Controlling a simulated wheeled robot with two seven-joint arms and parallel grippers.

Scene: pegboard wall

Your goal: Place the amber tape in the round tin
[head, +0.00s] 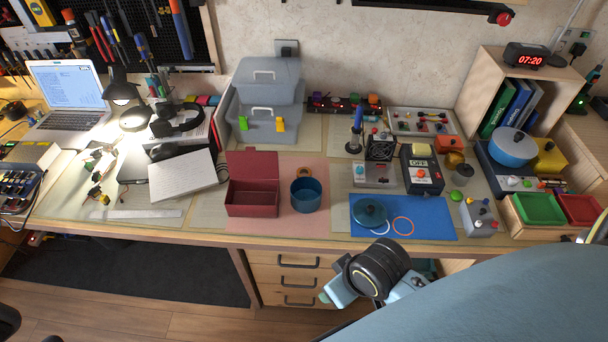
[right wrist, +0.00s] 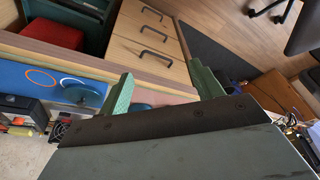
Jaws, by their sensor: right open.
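The round tin (head: 306,196) is blue, open and upright on a pink mat at the bench middle. A small amber-brown round thing (head: 455,159) behind the grey pot may be the amber tape; it is too small to be sure. A thin orange ring (head: 403,226) lies flat on the blue mat; it also shows in the right wrist view (right wrist: 41,78). My right gripper (right wrist: 163,88) is open and empty, its green fingers wide apart. It is in front of the bench, by the drawers, away from the tin and rings. My left gripper is out of view.
A teal lid (head: 369,212) and a white ring (head: 376,229) lie on the blue mat (head: 434,222). A dark red open box (head: 252,197) stands left of the tin. A soldering station (head: 421,170) and a grey pot (head: 462,175) stand behind the mat. The bench's front edge is close.

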